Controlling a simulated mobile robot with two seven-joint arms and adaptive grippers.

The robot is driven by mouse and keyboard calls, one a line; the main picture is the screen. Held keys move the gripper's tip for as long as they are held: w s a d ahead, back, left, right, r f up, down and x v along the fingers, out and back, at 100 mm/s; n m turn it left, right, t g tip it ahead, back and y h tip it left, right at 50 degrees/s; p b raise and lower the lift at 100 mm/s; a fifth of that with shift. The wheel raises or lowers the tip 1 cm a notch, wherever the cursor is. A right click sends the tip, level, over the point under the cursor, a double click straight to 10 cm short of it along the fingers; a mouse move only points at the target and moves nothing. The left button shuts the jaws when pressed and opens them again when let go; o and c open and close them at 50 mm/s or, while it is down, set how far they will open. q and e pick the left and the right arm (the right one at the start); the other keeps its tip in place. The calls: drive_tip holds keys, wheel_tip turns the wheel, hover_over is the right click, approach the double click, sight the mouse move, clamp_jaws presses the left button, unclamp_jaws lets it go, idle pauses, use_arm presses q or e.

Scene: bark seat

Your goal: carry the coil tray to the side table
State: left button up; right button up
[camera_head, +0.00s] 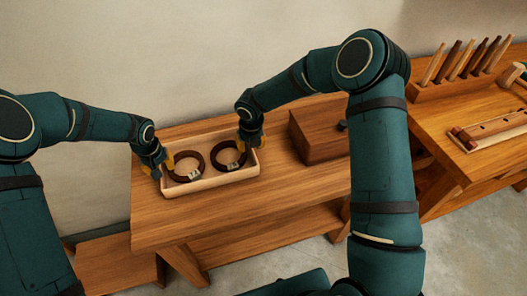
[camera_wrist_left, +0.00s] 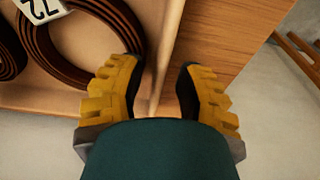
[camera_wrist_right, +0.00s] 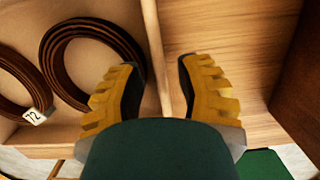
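The coil tray (camera_head: 215,184) is a shallow, pale wooden box on a wooden bench in the head view. It holds two dark brown coils, a left one (camera_head: 175,166) and a right one (camera_head: 213,157), with white tags. My left gripper (camera_head: 155,172) is at the tray's left end. In the left wrist view its fingers (camera_wrist_left: 160,70) are open, one each side of a tray wall. My right gripper (camera_head: 250,142) is at the tray's right end. In the right wrist view its fingers (camera_wrist_right: 157,68) are open astride the opposite wall, with gaps visible.
The tray stands on the bench (camera_head: 230,220). A brown wooden box (camera_head: 318,138) sits right of the tray. Another wooden table (camera_head: 440,125) at the right bears a rack of upright tools (camera_head: 455,85) and a slotted board (camera_head: 490,130). A low wooden surface (camera_head: 110,262) shows at lower left.

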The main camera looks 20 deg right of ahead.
use_arm(q)
wheel_tip(320, 180, up, 12)
drive_tip(key=s, duration=0.1)
drive_tip(key=shift+s, duration=0.4)
use_arm(e)
wheel_tip(320, 180, up, 12)
drive_tip(key=s, duration=0.1)
drive_tip(key=shift+s, duration=0.4)
use_arm(q)
drive_tip(key=shift+f, duration=0.1)
use_arm(e)
drive_tip(key=shift+f, duration=0.15)
